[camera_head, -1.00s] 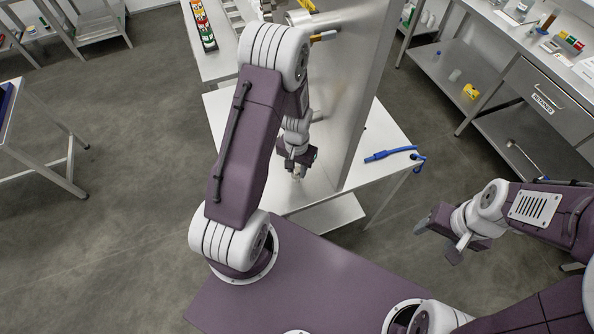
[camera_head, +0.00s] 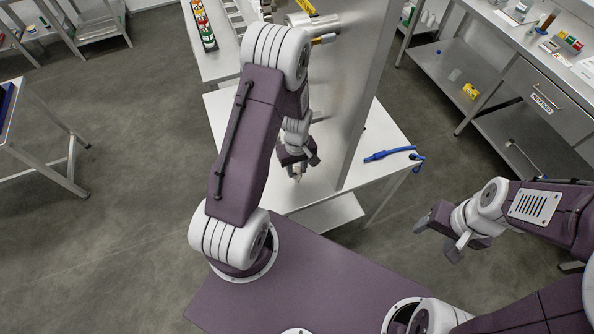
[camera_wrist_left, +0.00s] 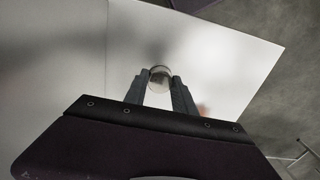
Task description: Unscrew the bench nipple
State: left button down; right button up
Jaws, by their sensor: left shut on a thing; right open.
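The bench nipple (camera_wrist_left: 160,78) is a small round metal piece seen end-on between my left fingertips in the left wrist view. In the head view it is a small pale piece (camera_head: 297,172) low over the white bench top (camera_head: 280,199). My left gripper (camera_head: 298,164) is shut on it, pointing down beside the steel panel; its two dark fingers (camera_wrist_left: 163,85) show in the wrist view. I cannot tell how the nipple meets the bench. My right gripper (camera_head: 437,241) is open and empty, above the floor at the right, away from the bench.
A tall steel panel (camera_head: 352,90) stands on the bench just right of my left gripper. A blue hose-like piece (camera_head: 390,154) lies on the bench top to its right. A steel workbench with drawers (camera_head: 540,95) stands at the far right.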

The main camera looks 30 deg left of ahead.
pick_arm(q)
jog(key=n, duration=0.5)
jog(key=shift+n, duration=0.3)
jog(key=n, duration=0.3)
jog(key=shift+p, duration=0.4)
jog(key=shift+n, duration=1.1)
jog(key=shift+n, duration=0.7)
jog(key=n, duration=0.3)
jog(key=shift+n, duration=0.4)
jog(key=c, duration=1.3)
grip_release()
